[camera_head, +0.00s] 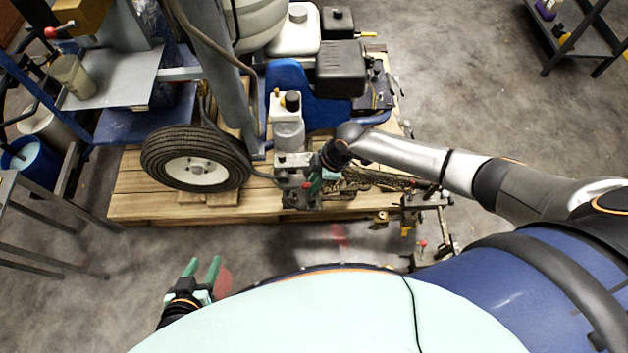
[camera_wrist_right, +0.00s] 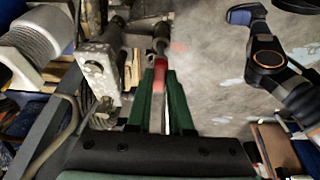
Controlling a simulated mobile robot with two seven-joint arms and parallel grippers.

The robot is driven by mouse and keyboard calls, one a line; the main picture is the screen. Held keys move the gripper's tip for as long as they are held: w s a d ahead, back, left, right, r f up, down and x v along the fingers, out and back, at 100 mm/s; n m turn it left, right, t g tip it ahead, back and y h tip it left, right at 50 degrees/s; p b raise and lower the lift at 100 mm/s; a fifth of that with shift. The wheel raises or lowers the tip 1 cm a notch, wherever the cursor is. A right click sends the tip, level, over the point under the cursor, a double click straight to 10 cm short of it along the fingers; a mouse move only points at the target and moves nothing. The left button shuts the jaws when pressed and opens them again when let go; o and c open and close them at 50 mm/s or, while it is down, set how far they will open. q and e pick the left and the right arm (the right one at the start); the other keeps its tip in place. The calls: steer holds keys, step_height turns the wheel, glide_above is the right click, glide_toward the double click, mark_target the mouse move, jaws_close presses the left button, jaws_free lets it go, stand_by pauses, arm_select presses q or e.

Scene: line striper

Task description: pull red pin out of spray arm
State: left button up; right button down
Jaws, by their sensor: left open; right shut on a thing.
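My right gripper (camera_head: 314,186) is at the front of the line striper, beside its grey front block. In the right wrist view its green fingers (camera_wrist_right: 162,85) are shut on the red pin (camera_wrist_right: 160,72). The pin stands between the fingertips, below a dark metal fitting (camera_wrist_right: 160,42). Whether the pin is still seated in the spray arm I cannot tell. The spray arm assembly (camera_head: 425,200) projects past the pallet's right front corner, partly under my right arm. My left gripper (camera_head: 203,270) is open and empty over the floor, left of my base.
The striper stands on a wooden pallet (camera_head: 140,207), with a black wheel (camera_head: 196,158) at the left and a blue frame (camera_head: 288,80). A second small red-topped part (camera_head: 422,244) is at the lower right. Floor between my left gripper and the pallet is clear.

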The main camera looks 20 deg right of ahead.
steer(key=shift+r+p, duration=1.95)
steer(key=shift+r, duration=0.3)
